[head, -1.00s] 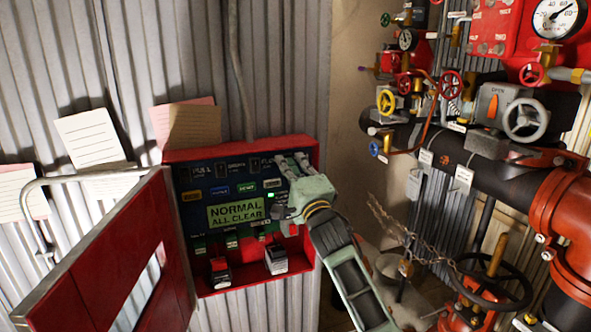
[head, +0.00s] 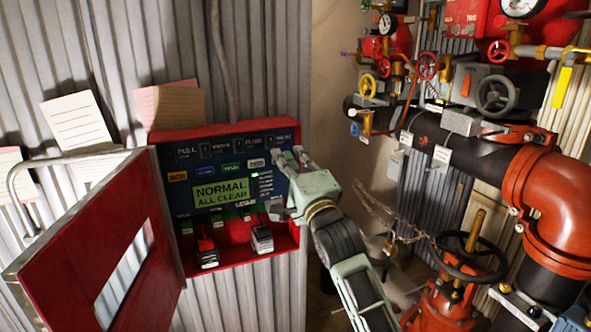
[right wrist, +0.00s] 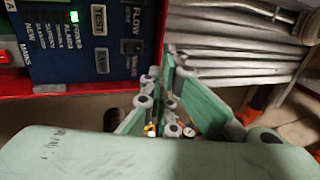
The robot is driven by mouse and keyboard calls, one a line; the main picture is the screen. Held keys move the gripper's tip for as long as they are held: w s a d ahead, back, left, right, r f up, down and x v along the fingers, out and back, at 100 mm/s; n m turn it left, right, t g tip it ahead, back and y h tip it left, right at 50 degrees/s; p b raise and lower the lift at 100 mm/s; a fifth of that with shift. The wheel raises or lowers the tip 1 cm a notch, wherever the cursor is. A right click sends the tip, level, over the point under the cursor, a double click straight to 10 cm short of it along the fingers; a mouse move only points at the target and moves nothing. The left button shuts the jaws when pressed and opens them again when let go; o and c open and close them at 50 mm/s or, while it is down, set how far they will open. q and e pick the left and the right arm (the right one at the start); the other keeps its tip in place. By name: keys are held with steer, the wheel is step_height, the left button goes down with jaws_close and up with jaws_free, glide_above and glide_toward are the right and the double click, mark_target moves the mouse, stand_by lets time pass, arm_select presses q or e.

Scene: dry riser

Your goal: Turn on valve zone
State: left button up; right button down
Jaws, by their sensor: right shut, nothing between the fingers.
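The red alarm panel box (head: 282,242) stands open on the corrugated wall, with a dark blue face and a green display reading NORMAL ALL CLEAR (head: 221,192). A row of labelled switches runs along its top; the rightmost switch (head: 277,138) shows just above my right gripper (head: 286,156). That gripper is shut and empty, in front of the panel's upper right. In the right wrist view the panel face (right wrist: 65,50) is at upper left, with a FLOW label and a partly readable VALVE label (right wrist: 133,66) beside my fingers (right wrist: 170,60). Contact cannot be told. My left gripper is out of view.
The red panel door (head: 80,255) hangs open to the left. Papers (head: 78,125) are fixed to the wall. At right are black and red pipes with gauges, a grey handwheel (head: 496,96) and a dark handwheel (head: 470,257). A chain (head: 390,218) hangs between.

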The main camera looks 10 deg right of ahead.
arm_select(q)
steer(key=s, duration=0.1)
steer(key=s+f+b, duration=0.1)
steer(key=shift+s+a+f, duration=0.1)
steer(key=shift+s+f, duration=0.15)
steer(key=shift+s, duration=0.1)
arm_select(e)
steer(key=s, duration=0.3)
steer(key=shift+s+d, duration=0.15)
steer(key=shift+d, duration=0.2)
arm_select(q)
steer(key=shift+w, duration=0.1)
